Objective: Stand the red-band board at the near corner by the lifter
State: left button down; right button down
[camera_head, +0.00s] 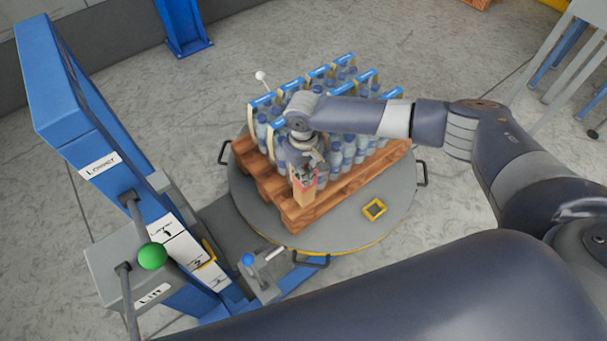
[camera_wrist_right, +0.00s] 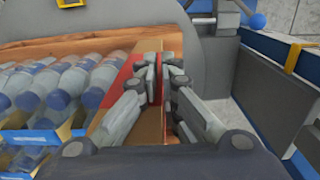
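The red-band board (camera_head: 304,194) is a tan upright angle piece with a red band near its top. It stands at the pallet's near corner, beside the bottle packs; whether its foot touches the pallet I cannot tell. My right gripper (camera_head: 306,170) is above it, with its fingers closed on its upper part. In the right wrist view the gripper (camera_wrist_right: 160,85) has a finger on each side of the board (camera_wrist_right: 150,46). The blue lifter (camera_head: 95,110) stands to the left. My left gripper is not in view.
Shrink-wrapped bottle packs (camera_head: 350,150) with blue tops fill much of the wooden pallet (camera_head: 330,200). The pallet sits on a round grey turntable (camera_head: 345,235) with black handles. A lever with a green knob (camera_head: 152,256) and a blue-knobbed lever (camera_head: 248,260) stand near the lifter.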

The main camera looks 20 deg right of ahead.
jog(key=shift+f, duration=0.75)
jog(key=c, duration=2.3)
grip_release()
jog(key=shift+f, duration=0.1)
jog(key=o, duration=0.5)
notch_tip(320, 180, up, 12)
jog(key=shift+r+b, duration=0.15)
jog(key=shift+b, duration=1)
